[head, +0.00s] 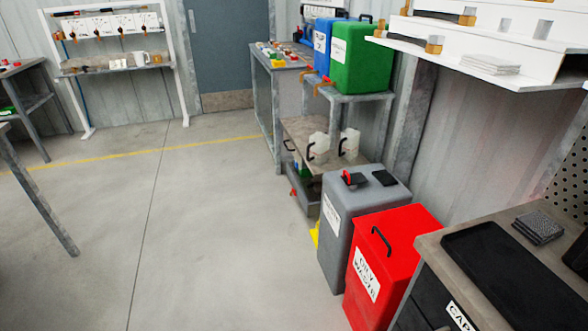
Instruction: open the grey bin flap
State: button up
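The grey bin (335,248) stands on the floor right of centre, upright, with a white label (331,218) on its front; I cannot read the label. Its grey top (368,190) looks closed. A black and red piece (353,178), perhaps a handle, sits on the top's left part, and a flat black piece (384,178) lies to its right. I cannot tell where the flap's hinge is. My gripper is not in view.
A red bin (395,250) marked as oily waste stands close in front of the grey bin. A workbench with a black tray (515,270) fills the lower right. A shelf unit with white jugs (320,145) and green (362,60) and blue containers is behind. Open floor (200,230) lies left.

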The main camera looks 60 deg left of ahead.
aim_at(354, 178)
jog(key=u, duration=1.3)
jog(key=i+j+z, duration=0.1)
jog(key=i+j, duration=0.3)
jog(key=i+j+z, duration=0.1)
jog(key=i+j, duration=0.3)
jog(key=i+j+z, duration=0.1)
jog(key=i+j, duration=0.25)
jog(key=j, duration=0.2)
jog(key=i+j, duration=0.35)
jog(key=j, duration=0.15)
jog(key=i+j+z, duration=0.15)
jog(key=i+j, duration=0.2)
jog(key=j, duration=0.2)
jog(key=i+j+z, duration=0.1)
jog(key=i+j, duration=0.2)
jog(key=j, duration=0.25)
jog(key=i+j+z, duration=0.1)
jog(key=i+j, duration=0.2)
jog(key=j, duration=0.25)
jog(key=i+j+z, duration=0.1)
jog(key=i+j, duration=0.2)
jog(key=j, duration=0.3)
